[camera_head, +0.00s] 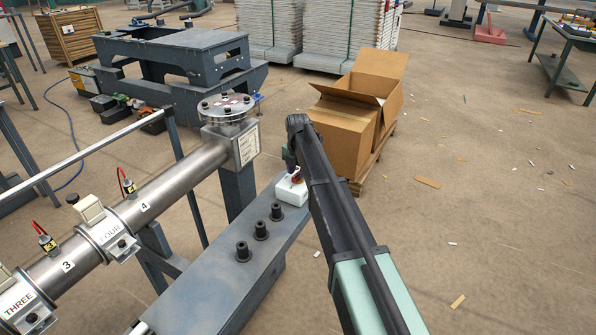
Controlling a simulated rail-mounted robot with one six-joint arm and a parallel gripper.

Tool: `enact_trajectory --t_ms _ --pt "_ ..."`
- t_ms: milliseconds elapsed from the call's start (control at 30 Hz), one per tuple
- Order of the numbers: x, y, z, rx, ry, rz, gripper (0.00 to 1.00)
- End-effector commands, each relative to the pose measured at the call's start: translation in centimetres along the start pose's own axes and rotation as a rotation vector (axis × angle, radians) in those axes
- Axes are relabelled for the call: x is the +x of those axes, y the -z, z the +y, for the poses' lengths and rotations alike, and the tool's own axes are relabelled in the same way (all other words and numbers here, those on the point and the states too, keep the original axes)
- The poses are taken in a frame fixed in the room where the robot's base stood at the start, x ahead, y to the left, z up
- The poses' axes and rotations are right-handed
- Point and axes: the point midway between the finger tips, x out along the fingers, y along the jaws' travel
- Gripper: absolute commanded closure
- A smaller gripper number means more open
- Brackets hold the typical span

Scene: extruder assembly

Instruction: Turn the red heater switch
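A small white box (291,193) sits on the far end of the grey beam. A small reddish part (297,179), which looks like the red switch, shows on top of it. My gripper (294,169) points down from the end of my arm, right over the box at the reddish part. The gripper is small and dark here, and it partly hides the switch. I cannot tell whether its fingers touch the switch or whether they are open or shut.
Several black knobs (261,230) stand on the grey beam (205,285) in front of the box. A steel barrel (180,177) with heater bands and a round flange (227,107) runs along the left. Cardboard boxes (340,134) stand behind my arm.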

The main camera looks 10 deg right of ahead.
Motion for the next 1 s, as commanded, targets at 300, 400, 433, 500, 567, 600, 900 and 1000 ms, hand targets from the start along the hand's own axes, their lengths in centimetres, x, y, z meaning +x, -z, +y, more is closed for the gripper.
enact_trajectory --t_ms 300,400,433,500,567,600,900,1000 --pt "-1.8 0.0 0.0 0.001 0.0 0.0 0.57" --pt "-3.3 0.0 0.0 0.001 0.0 0.0 0.57" --pt "-3.7 0.0 0.0 0.002 0.0 0.0 0.57" --pt "-4.6 0.0 0.0 0.002 0.0 0.0 0.57" --pt "-5.4 0.0 0.0 0.002 0.0 0.0 0.57" --pt "-5.9 0.0 0.0 0.002 0.0 0.0 0.57" --pt "-6.0 0.0 0.0 0.002 0.0 0.0 0.57" --pt "-6.2 0.0 0.0 0.002 0.0 0.0 0.57"
